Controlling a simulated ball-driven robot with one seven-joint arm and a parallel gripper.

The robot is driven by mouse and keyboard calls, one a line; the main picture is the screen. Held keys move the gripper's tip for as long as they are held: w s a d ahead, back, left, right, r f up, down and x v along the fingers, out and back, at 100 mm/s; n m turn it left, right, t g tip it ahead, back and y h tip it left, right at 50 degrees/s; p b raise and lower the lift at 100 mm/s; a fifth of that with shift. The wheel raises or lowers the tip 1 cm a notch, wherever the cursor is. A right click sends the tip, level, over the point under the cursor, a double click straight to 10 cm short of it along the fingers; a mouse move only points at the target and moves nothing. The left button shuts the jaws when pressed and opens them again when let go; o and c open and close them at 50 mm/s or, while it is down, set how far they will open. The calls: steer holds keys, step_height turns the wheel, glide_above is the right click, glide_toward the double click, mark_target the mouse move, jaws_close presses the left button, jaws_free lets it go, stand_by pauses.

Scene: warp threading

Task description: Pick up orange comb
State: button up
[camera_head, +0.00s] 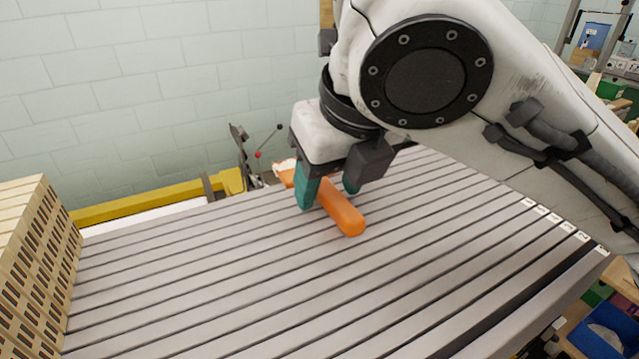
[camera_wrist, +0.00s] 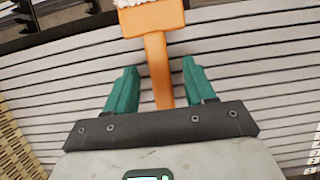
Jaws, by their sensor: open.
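The orange comb (camera_head: 342,212) lies on the grey slatted table, its rounded handle toward the front and its wider head (camera_head: 284,170) toward the back edge. In the wrist view the comb's handle (camera_wrist: 157,65) runs between the two teal fingers, with white bristles or teeth at the top edge of the head. My gripper (camera_head: 328,196) is over the handle with its fingers apart, one on each side. In the wrist view my gripper (camera_wrist: 159,78) shows gaps between both fingers and the handle. The middle of the handle is partly hidden by my gripper in the head view.
The slatted table (camera_head: 220,290) is clear around the comb. A stack of beige perforated blocks (camera_head: 32,260) stands at the left. A yellow rail (camera_head: 150,205) runs behind the table, before a tiled wall. A blue bin (camera_head: 600,338) is at the lower right.

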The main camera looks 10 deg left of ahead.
steer(key=shift+f, duration=0.1)
steer(key=shift+c, duration=0.3)
jaws_close()
